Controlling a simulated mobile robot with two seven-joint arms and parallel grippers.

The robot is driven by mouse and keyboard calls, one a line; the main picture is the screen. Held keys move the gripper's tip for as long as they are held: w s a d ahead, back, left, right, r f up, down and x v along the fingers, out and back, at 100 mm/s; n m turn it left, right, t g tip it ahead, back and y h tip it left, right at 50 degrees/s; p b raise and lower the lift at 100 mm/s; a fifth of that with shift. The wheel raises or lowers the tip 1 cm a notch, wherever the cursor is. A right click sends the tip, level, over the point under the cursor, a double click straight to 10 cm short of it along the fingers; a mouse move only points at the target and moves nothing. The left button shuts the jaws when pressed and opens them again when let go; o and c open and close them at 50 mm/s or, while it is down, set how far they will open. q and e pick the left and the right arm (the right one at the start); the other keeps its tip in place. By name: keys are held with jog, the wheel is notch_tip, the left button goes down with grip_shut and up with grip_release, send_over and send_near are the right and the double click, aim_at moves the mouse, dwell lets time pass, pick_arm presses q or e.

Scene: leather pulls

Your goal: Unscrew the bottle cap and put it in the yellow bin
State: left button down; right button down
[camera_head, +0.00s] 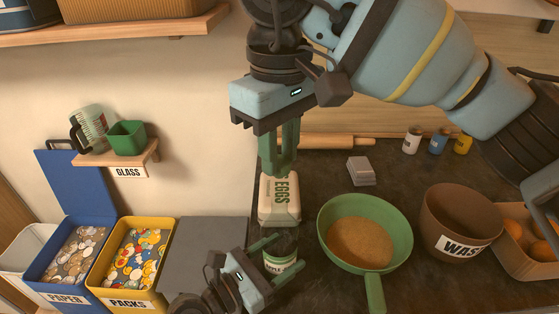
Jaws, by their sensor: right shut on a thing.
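A green pan (374,284), a brown WASTE pot (446,208) and a rolling pin (340,141) are to the right. A blue PAPER bin (68,299) stands left of the yellow one.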

aim_at(280, 156)
pick_arm(q)
jog(key=shift+c, duration=1.5)
grip_release()
pick_arm(e)
jog(key=shift+g, duration=0.3)
jog(key=f+b, duration=0.1)
jog(key=f, duration=0.1)
jog(key=w+f, duration=0.1)
jog(key=f, duration=0.1)
jog(key=shift+f+b, duration=0.15)
jog(key=shift+b, duration=0.2)
pick_arm(q)
jog(key=v, duration=1.2)
pick_arm(e)
jog(key=shift+f, duration=0.3)
